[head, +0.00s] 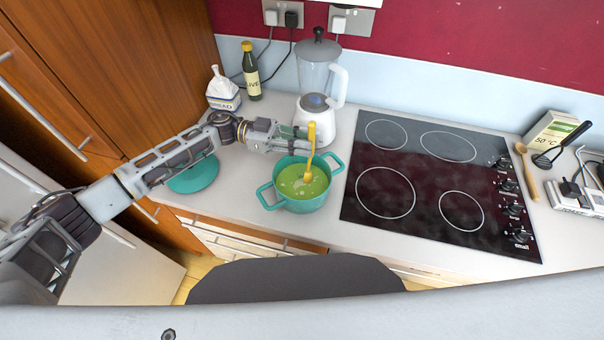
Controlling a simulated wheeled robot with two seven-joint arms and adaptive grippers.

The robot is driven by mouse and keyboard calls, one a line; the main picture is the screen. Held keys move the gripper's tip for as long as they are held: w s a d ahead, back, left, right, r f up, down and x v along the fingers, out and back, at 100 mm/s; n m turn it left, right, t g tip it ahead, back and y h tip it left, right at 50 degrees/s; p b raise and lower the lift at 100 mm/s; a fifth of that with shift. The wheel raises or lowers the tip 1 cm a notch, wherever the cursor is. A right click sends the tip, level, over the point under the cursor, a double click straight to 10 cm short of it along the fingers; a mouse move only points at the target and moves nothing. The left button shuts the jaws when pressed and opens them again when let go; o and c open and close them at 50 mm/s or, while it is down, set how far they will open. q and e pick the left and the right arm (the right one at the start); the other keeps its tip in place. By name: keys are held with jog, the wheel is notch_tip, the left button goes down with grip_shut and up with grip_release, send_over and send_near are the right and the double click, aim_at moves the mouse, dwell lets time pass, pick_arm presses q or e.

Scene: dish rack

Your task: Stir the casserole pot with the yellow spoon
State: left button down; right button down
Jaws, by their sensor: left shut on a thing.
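The teal casserole pot (302,203) stands on the counter left of the hob, with green contents and no lid on it. The yellow spoon (311,146) is held nearly upright, with its lower end at the green contents inside the pot. My left gripper (308,141) comes in from the left above the pot's back edge and is shut on the upper part of the spoon. My right gripper is not in view.
A teal lid (194,176) lies left of the pot. A blender (318,85), an oil bottle (251,72) and a bread bag (222,92) stand behind. The black hob (440,180) is bare. A wooden spoon (527,172) and a dark utensil (562,147) lie at right.

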pick_arm(q)
jog(key=v, duration=0.2)
jog(key=shift+w+a, duration=0.15)
jog(key=shift+a, duration=0.25)
dwell(0.3)
jog(key=shift+s+a+p, duration=0.9)
jog(key=shift+s+a, duration=0.1)
jog(key=shift+a, duration=0.05)
